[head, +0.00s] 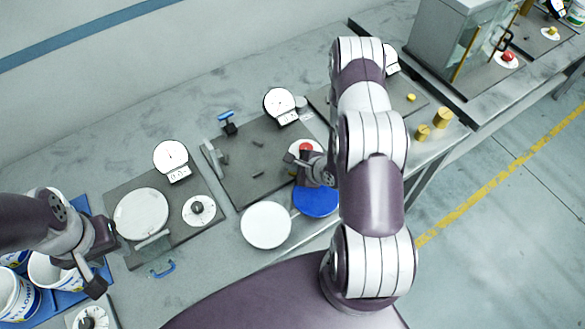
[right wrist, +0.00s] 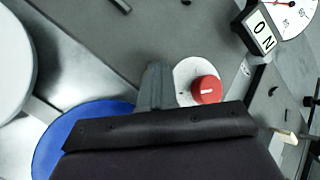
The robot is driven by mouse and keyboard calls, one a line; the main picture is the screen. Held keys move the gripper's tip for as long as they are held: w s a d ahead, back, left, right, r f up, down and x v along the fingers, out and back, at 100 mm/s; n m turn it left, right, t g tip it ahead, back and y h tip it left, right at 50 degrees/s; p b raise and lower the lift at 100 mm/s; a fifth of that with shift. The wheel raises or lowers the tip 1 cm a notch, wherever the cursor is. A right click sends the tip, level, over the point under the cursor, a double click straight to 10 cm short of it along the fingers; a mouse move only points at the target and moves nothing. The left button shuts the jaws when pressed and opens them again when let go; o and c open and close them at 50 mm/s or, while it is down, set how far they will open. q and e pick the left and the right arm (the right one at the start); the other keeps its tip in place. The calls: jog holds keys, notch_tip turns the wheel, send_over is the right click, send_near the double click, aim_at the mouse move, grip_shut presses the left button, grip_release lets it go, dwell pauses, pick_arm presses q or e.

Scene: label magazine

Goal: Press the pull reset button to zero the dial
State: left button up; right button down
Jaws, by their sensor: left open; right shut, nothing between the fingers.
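The red button (head: 305,147) sits on a pale round base on a dark grey plate. It also shows in the right wrist view (right wrist: 207,90), just right of my gripper's shut fingers. A round white dial (head: 279,104) stands behind it; its face is partly cut off in the right wrist view (right wrist: 295,14). My right gripper (head: 308,163) is shut and empty, close beside the button; I cannot tell whether they touch. The shut fingers show grey in the right wrist view (right wrist: 155,82). My left gripper (head: 103,265) is open and empty at the far left.
A blue disc (head: 316,201) and a white disc (head: 266,225) lie in front of the right gripper. Another station with a dial (head: 170,157) and a black knob (head: 197,207) is to the left. White tubs (head: 50,271) stand by the left gripper. Brass weights (head: 442,117) are right.

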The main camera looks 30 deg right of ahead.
jog(key=shift+r+p, duration=0.75)
jog(key=shift+r, duration=0.15)
notch_tip(320, 180, up, 5)
jog(key=p, duration=0.4)
